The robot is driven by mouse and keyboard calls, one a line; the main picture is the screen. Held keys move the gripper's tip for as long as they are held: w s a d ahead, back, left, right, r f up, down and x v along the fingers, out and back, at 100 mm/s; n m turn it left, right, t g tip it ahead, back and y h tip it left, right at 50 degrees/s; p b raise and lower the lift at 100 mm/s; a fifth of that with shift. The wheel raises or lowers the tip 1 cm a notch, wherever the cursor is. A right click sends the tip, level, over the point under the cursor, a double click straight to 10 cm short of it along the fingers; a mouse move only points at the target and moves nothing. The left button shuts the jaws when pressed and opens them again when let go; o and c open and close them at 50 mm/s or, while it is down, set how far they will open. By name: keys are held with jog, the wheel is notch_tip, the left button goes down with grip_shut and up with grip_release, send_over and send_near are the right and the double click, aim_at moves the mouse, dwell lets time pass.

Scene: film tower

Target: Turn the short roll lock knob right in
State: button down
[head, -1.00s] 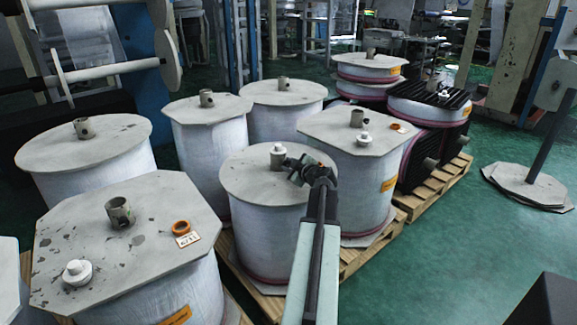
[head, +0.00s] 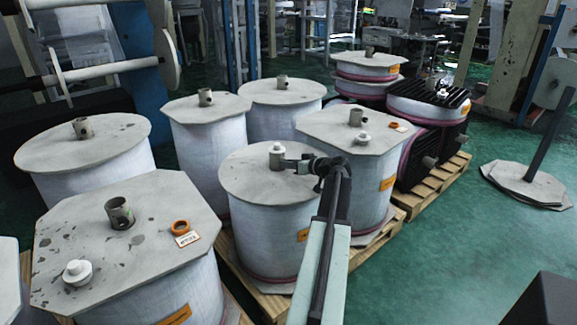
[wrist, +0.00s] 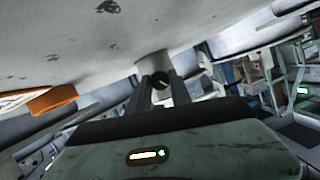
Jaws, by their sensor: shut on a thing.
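The short roll (head: 262,220) stands in the middle, wrapped in white film under a round grey top board (head: 250,178). A metal core stub (head: 277,159) with a pale top rises from the board. My gripper (head: 288,164) reaches the stub from the right, level, just above the board. In the wrist view, my gripper (wrist: 160,90) has its two dark fingers on either side of a small dark round knob (wrist: 161,77) on the side of the stub (wrist: 152,64). It is shut on this knob. The fingers partly hide the knob, and its turn angle cannot be told.
A taller roll with an octagonal board (head: 340,128) stands close behind on the right. A large roll at front left bears an orange ring (head: 181,226) and a white cap (head: 77,271). More rolls stand behind.

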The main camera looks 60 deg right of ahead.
jog(key=shift+w+f+m+t+y+b, duration=0.15)
jog(key=shift+m+t+y+b, duration=0.35)
jog(key=shift+m, duration=0.7)
jog(key=shift+m+y+b, duration=0.5)
jog(key=shift+m+b, duration=0.1)
jog(key=shift+m, duration=0.3)
jog(key=c, duration=1.2)
grip_release()
jog(key=shift+d, duration=0.1)
jog(key=shift+o, duration=0.2)
jog(key=p+v, duration=0.1)
jog(key=v, duration=0.7)
jog(key=shift+f+p, duration=0.1)
jog(key=shift+p, duration=0.2)
